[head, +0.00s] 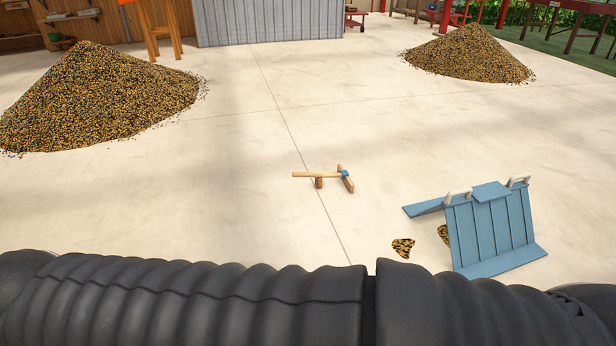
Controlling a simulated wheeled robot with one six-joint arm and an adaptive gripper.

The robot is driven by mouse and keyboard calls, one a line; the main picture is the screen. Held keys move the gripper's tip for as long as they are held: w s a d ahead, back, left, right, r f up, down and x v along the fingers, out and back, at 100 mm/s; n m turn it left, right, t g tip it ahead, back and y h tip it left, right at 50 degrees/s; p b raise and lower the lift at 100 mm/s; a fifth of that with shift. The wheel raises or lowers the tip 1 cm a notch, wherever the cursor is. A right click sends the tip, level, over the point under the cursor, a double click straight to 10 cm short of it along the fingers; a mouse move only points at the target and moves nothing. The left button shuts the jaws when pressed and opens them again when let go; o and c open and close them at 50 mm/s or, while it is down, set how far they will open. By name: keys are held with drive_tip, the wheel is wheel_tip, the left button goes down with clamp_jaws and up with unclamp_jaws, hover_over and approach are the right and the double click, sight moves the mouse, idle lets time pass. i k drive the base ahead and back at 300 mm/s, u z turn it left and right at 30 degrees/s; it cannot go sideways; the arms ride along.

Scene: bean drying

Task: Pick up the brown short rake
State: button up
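The short rake (315,175) is light brown wood with a blue piece where its handle meets the crosswise head (345,180). It is on the pale concrete floor near the middle of the head view. Its handle points left and is raised on a small brown block (319,183). Nothing covers the rake. My gripper is not in view. A black ribbed part of my own body fills the bottom of the picture, and the rake is apart from it, farther out on the floor.
A blue panelled stand with white handles (490,225) is right of the rake, with small bean patches (403,248) beside it. Large bean piles rise at left (95,95) and back right (470,55). An orange wooden stand (160,30) is at the back. Floor around the rake is clear.

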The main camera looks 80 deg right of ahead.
sight(344, 175)
drive_tip(key=i, duration=0.15)
drive_tip(key=z, duration=3.3)
drive_tip(key=i, duration=2)
drive_tip(key=u, duration=2.2)
